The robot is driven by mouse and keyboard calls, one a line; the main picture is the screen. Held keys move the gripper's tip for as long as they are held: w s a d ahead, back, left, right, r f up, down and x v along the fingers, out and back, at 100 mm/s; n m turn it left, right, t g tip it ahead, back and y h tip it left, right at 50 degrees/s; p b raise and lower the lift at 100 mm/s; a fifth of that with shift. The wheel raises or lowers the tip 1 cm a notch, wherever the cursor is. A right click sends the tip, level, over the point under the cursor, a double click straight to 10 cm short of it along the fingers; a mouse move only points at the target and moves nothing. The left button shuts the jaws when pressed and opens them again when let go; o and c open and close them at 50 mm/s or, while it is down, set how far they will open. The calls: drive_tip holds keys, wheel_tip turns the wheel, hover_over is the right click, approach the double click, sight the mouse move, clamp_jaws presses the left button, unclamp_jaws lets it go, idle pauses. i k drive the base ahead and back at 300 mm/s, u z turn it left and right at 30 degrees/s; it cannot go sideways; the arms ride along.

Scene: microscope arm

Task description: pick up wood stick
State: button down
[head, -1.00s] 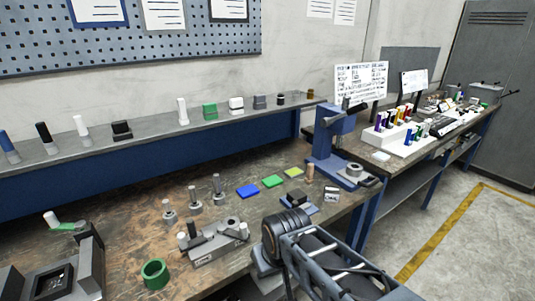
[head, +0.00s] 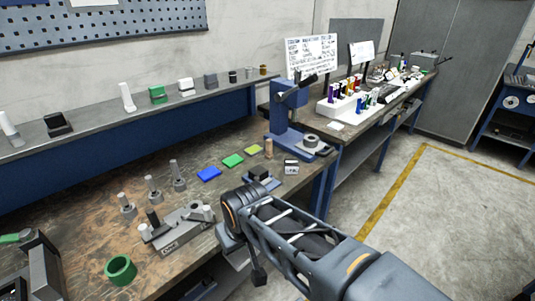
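A small tan wooden cylinder, which looks like the wood stick (head: 268,147), stands upright on the workbench in the head view. It is just left of the blue press and behind a small dark block on a base. Nothing is touching it that I can see. My arm reaches in from the lower right, with its bent joint in front of the bench edge. My gripper cannot be made out; the arm's own links hide that area, so its fingers do not show.
The blue press (head: 285,115) stands close beside the stick. A grey fixture (head: 178,228), several metal posts and a green ring (head: 120,270) occupy the near bench. Open floor (head: 440,230) lies to the right.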

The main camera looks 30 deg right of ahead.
sight(269, 155)
drive_tip(key=z, duration=2.2)
drive_tip(key=i, duration=1.7)
drive_tip(key=u, duration=2.95)
